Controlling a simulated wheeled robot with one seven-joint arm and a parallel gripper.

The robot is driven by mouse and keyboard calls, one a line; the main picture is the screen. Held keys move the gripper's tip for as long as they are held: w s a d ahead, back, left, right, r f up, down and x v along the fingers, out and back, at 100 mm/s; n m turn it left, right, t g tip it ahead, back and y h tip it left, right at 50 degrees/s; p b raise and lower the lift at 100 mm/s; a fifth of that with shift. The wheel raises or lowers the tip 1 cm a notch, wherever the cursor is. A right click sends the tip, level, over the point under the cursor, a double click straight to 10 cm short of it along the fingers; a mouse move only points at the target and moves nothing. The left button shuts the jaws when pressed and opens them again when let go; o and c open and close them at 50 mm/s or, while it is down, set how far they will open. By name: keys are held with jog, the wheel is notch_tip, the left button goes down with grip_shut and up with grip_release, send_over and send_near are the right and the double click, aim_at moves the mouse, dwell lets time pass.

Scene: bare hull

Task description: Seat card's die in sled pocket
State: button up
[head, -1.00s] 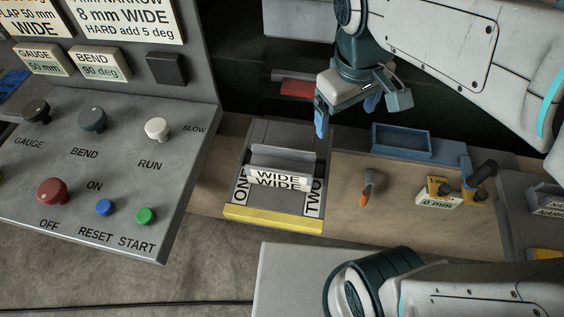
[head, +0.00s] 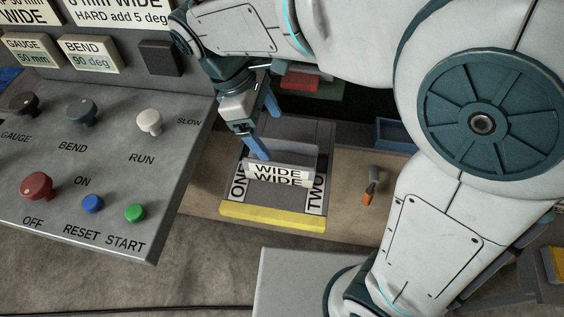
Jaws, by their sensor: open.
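The card (head: 120,15) at the top left is cut off by the frame; it reads "WIDE" and "HARD add 5 deg". The sled (head: 270,211) is a grey block with a yellow front edge and the labels ONE at left and TWO at right. A whitish bar marked WIDE twice, the wide die (head: 285,175), lies across the sled between these labels. I cannot tell how deep it sits in a pocket. My gripper (head: 266,132) is open and empty, its blue fingers pointing down just behind and above the die's left end. One fingertip overlaps the die's edge in the picture; contact is unclear.
The control panel (head: 100,150) with knobs and buttons stands at left. An orange-tipped tool (head: 370,190) stands on the bench right of the sled. A blue tray (head: 395,136) is partly hidden by my arm, which covers much of the right side.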

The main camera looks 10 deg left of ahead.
aim_at(281, 153)
jog(key=x, duration=0.2)
jog(key=shift+d+f, duration=0.1)
jog(key=shift+f, duration=0.2)
jog(key=x, duration=0.4)
jog(key=shift+s, duration=0.4)
jog(key=shift+d+f, duration=0.2)
jog(key=shift+f, duration=0.35)
jog(key=shift+r, duration=0.1)
jog(key=c, duration=1.8)
jog(key=shift+o, duration=0.2)
